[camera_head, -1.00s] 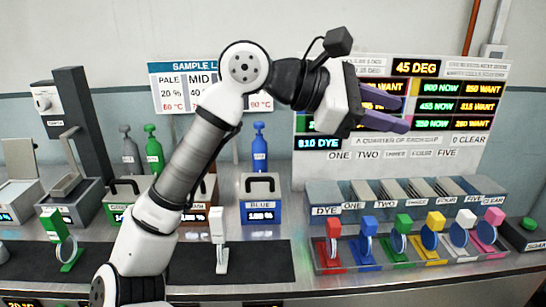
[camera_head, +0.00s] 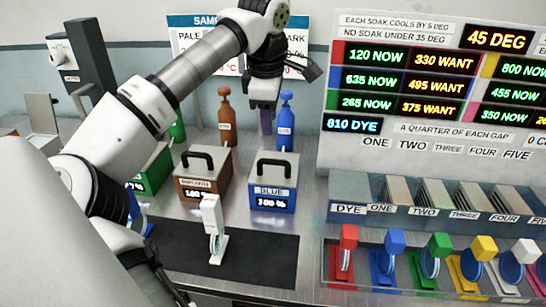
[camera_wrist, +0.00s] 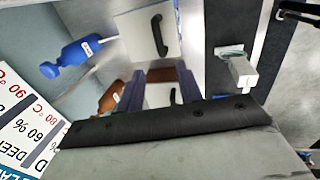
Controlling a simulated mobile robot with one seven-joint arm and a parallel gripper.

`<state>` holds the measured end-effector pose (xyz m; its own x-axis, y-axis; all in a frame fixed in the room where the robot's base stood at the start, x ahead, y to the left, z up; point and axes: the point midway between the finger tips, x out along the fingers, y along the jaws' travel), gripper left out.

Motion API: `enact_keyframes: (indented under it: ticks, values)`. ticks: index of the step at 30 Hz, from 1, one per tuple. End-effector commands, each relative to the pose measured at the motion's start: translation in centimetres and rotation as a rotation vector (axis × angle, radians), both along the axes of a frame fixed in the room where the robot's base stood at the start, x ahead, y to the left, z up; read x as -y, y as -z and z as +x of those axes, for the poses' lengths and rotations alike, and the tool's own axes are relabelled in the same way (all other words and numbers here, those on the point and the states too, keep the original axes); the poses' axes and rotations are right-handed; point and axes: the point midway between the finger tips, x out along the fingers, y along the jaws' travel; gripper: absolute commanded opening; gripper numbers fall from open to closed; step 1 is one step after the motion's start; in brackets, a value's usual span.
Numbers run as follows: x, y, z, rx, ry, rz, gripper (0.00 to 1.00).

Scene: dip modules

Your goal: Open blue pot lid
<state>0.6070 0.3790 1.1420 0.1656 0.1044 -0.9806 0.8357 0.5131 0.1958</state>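The blue pot (camera_head: 272,203) stands on the bench with its pale grey lid (camera_head: 262,163) on, and a black arched handle (camera_head: 277,161) on top. My gripper (camera_head: 266,125) points down with its purple fingers behind and above the lid, between the brown and blue bottles, clear of the handle. In the wrist view the blue pot's lid (camera_wrist: 130,28) with its handle (camera_wrist: 159,36) lies beyond the fingertips. The two fingers (camera_wrist: 160,73) are apart with nothing held; the brown pot's lid shows between them.
The brown pot (camera_head: 203,187) stands just left of the blue pot, a green pot (camera_head: 155,174) further left. The brown bottle (camera_head: 226,118) and blue bottle (camera_head: 286,122) stand behind. A white-headed stand (camera_head: 212,215) is on the black mat in front. The dye rack (camera_head: 350,190) is at right.

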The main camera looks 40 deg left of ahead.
Motion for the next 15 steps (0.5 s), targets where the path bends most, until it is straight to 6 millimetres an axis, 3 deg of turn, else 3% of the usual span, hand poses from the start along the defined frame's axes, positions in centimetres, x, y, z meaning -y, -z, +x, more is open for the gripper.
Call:
enact_keyframes:
  ticks: [1, 15]
  values:
    - [0.0, 1.4, 0.2, 0.0, 0.001, -0.002, 0.36]
    - [-0.8, 9.9, 1.7, 0.002, 0.002, -0.003, 0.36]
